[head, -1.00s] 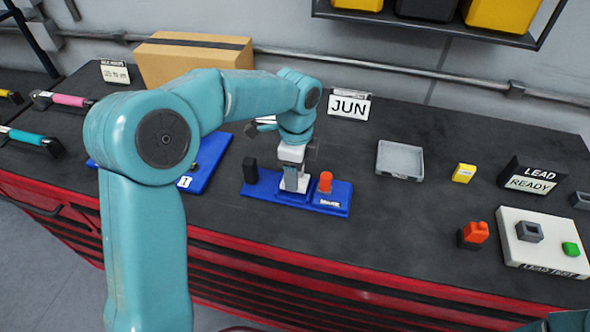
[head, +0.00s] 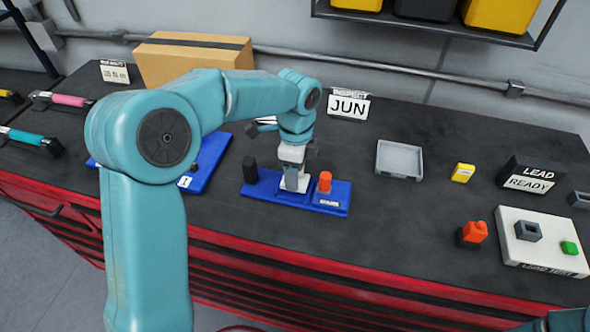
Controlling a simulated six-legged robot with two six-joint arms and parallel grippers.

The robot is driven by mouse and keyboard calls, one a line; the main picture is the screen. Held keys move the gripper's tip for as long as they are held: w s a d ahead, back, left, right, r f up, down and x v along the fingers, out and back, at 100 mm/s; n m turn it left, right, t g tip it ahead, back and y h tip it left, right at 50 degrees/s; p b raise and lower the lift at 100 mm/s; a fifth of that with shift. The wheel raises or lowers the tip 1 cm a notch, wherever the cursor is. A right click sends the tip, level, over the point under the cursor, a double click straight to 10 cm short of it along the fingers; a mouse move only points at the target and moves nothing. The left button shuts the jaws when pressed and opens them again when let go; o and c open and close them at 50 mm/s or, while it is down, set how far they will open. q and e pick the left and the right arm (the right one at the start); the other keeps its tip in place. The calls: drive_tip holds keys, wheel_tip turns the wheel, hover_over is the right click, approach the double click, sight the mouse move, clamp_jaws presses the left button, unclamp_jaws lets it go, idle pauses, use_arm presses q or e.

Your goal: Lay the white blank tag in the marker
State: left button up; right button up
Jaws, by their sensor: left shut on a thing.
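The marker is a blue base (head: 333,203) on the bench, with a black post (head: 250,170) at its left and an orange button (head: 325,181) right of its middle. My left gripper (head: 292,176) points down over the middle of the marker, between the post and the button. It is shut on the white blank tag (head: 290,185), which shows as a pale flat piece low at the fingers. The fingers hide much of the tag, and I cannot tell whether it touches the marker.
A blue board (head: 207,174) lies left of the marker, partly behind my arm. A grey tray (head: 399,160), a yellow block (head: 463,173) and a white lead test plate (head: 543,242) stand to the right. A JUN sign (head: 348,107) stands behind.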

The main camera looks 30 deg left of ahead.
use_arm(q)
drive_tip(key=shift+f+b, duration=0.7)
drive_tip(key=shift+f, duration=0.25)
drive_tip(key=o, duration=1.3)
drive_tip(key=shift+s, duration=0.1)
wheel_tip(320, 180, up, 16)
drive_tip(key=shift+w+r, duration=0.25)
drive_tip(key=shift+w, duration=0.2)
drive_tip(key=shift+a, duration=0.15)
